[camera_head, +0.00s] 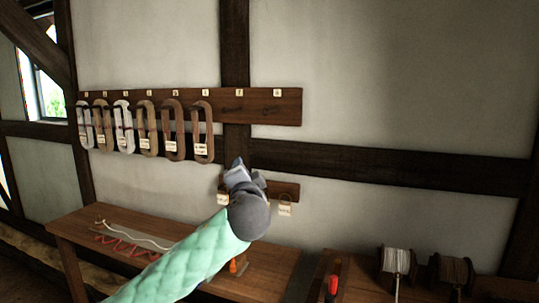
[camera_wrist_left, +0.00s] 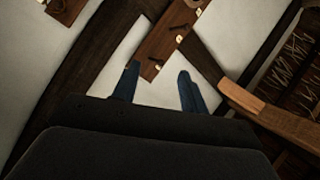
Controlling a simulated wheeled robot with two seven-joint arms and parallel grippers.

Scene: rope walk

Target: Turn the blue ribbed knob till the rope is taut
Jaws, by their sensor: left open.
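My left gripper (camera_head: 244,172) is raised in front of the wall, with my green-sleeved arm coming up from the lower left. In the left wrist view its two fingers (camera_wrist_left: 158,84) are apart, with nothing between them but pale wall behind. I make out no blue ribbed knob in either view. A pale rope (camera_head: 140,239) lies loose and curved on the left workbench, above a red zigzag cord (camera_head: 122,244). I cannot tell whether either is the task's rope. My right gripper is not in view.
Several hanks (camera_head: 172,130) hang from a pegboard (camera_head: 262,106) on the wall. A smaller board (camera_head: 285,189) with tags is partly behind my gripper. Spools (camera_head: 397,262) and a red-handled tool (camera_head: 332,287) stand on the right bench. An orange item (camera_head: 233,266) is beside my arm.

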